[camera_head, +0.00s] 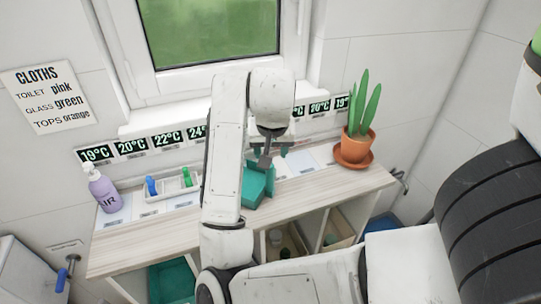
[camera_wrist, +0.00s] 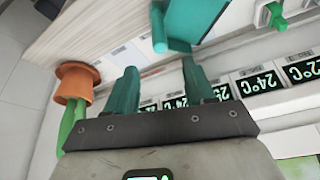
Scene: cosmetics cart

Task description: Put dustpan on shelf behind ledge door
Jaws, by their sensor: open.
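A teal dustpan (camera_head: 258,184) lies on the wooden ledge (camera_head: 125,245), partly hidden by my arm in the head view. In the wrist view the dustpan (camera_wrist: 192,18) shows at the top edge, cut off by the frame. My gripper (camera_head: 269,153) is above and behind the dustpan, near the wall. Its teal fingers stand apart with nothing between them in the wrist view (camera_wrist: 158,70). The dustpan lies beyond the fingertips, apart from them. I cannot make out a door; open compartments show under the ledge.
A purple bottle (camera_head: 103,189) and a white tray (camera_head: 170,190) with coloured items stand at the left. A potted plant (camera_head: 357,146) stands at the right end. Temperature labels (camera_head: 168,139) line the wall below the window (camera_head: 212,30). Bins (camera_head: 172,283) sit below the ledge.

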